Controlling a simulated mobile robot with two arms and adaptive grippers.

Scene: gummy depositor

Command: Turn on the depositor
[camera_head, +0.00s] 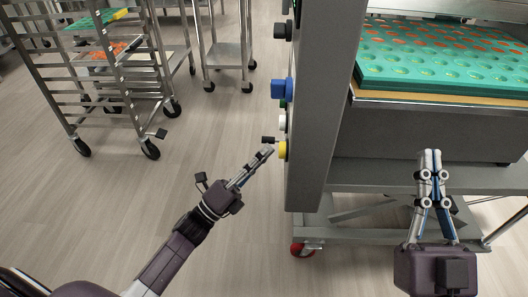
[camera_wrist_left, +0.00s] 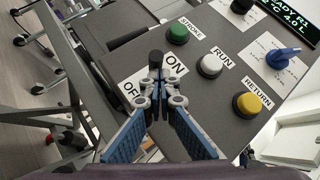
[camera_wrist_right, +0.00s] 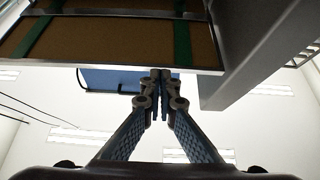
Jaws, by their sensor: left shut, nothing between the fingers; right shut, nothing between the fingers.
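The depositor (camera_head: 322,110) stands right of centre in the head view, its control panel facing left. In the left wrist view its panel (camera_wrist_left: 215,100) carries a black switch (camera_wrist_left: 156,58) beside the ON and OFF labels; which way it is set is unclear. The switch (camera_head: 269,139) also shows in the head view as a dark knob. My left gripper (camera_head: 266,153) is shut and empty, with its tips (camera_wrist_left: 160,78) right by the switch; I cannot tell whether they touch. My right gripper (camera_head: 429,155) is shut and empty, in front of the depositor's grey body.
The panel also has a green STROKE button (camera_wrist_left: 177,34), a white RUN button (camera_wrist_left: 210,65), a yellow RETURN button (camera_wrist_left: 247,104) and a blue knob (camera_wrist_left: 283,57). A teal mould tray (camera_head: 430,75) lies on the machine. A rack (camera_head: 110,70) stands left; floor between is clear.

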